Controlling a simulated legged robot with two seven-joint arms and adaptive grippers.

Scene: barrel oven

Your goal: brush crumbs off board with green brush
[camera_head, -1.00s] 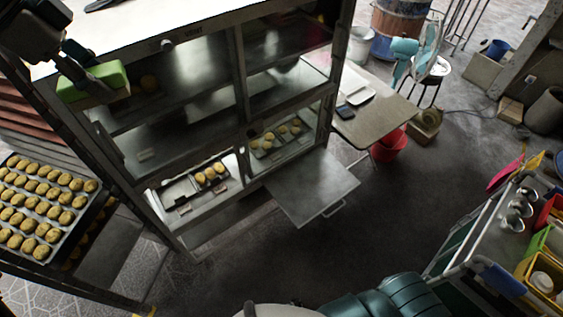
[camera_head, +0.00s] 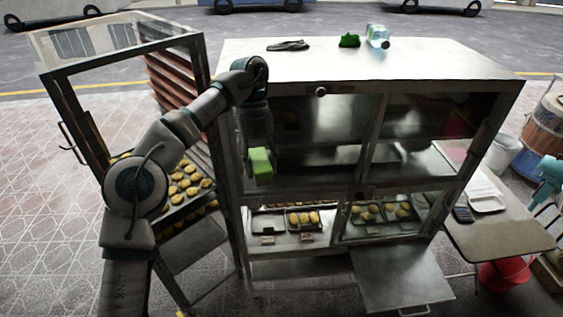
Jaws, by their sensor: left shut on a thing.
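The green brush (camera_head: 260,166) is a bright green block at the upper left compartment of the metal cabinet (camera_head: 432,83). My left gripper (camera_head: 257,146) is just above it, pointing down and shut on it. The arm comes in from the left, in front of the rack. I cannot tell whether the brush touches any surface. No crumbs can be made out, and I cannot tell which surface is the board. My right gripper is not in view.
Trays of buns (camera_head: 304,217) lie in the cabinet's lower compartments, above an open flap (camera_head: 402,275). A rack (camera_head: 205,70) with bun trays stands at left. On the cabinet top are a bottle (camera_head: 378,37), green cloth (camera_head: 349,40) and dark item (camera_head: 288,45). A side table (camera_head: 500,236) stands right.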

